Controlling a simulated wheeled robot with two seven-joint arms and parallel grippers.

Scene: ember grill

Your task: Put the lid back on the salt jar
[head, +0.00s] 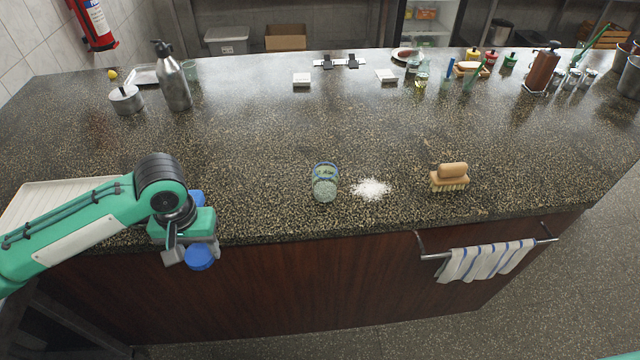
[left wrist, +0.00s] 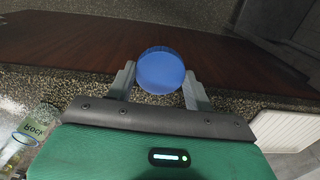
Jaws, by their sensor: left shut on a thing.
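My left gripper (head: 188,257) is shut on a round blue lid (head: 200,258). It holds the lid out past the counter's front edge, in front of the wooden panel. In the left wrist view the lid (left wrist: 161,71) sits between the two grey fingers (left wrist: 160,88). The jar also shows in part at the lower left of the left wrist view (left wrist: 28,134). My right gripper is not in view.
A white salt pile (head: 371,189) lies just right of the jar. A wooden brush (head: 449,178) stands farther right. A ridged white tray (head: 50,198) is partly behind my left arm. A striped towel (head: 485,261) hangs on the front rail. The middle counter is clear.

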